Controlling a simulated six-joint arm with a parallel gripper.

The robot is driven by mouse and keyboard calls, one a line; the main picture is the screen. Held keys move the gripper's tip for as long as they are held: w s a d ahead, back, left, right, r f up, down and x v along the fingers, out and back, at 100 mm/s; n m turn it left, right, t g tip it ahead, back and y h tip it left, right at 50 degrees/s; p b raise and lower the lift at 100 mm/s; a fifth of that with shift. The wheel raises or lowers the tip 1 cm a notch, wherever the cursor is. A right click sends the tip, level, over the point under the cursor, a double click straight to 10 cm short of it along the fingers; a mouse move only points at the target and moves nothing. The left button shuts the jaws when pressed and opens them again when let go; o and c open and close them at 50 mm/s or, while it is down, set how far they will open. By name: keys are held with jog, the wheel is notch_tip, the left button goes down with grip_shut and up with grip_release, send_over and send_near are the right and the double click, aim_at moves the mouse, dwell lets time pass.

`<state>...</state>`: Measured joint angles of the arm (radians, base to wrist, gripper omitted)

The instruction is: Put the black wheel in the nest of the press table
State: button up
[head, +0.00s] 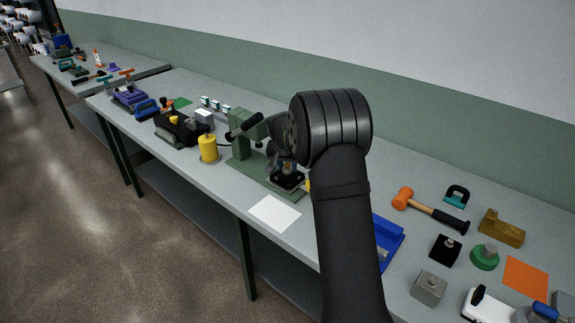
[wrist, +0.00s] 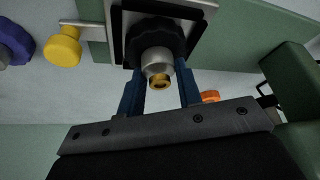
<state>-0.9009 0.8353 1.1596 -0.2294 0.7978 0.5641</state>
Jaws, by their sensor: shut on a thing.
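The black wheel (wrist: 136,44) has a scalloped rim and a silver hub with a brass-coloured centre. In the wrist view my gripper (wrist: 160,86) has its two blue fingers on either side of the hub and is shut on the wheel. The wheel is over the dark square nest of the press table (wrist: 206,14), which has a pale metal rim. I cannot tell whether it is seated or just above. In the head view the press table (head: 287,188) is on the green press base, with my gripper (head: 284,166) above it; my arm hides part of this.
The green press column (head: 240,146) with a black lever stands close left of my gripper. A yellow knob (wrist: 63,47) on a rod sticks out beside the nest. A yellow cylinder (head: 208,148) and white sheet (head: 274,213) are nearby. A mallet (head: 430,210) lies to the right.

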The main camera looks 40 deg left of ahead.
aim_at(285, 178)
jog(key=shift+f, duration=0.15)
jog(key=o, duration=1.1)
jog(key=shift+c, duration=0.2)
jog(key=v, duration=0.8)
jog(key=shift+f, duration=0.1)
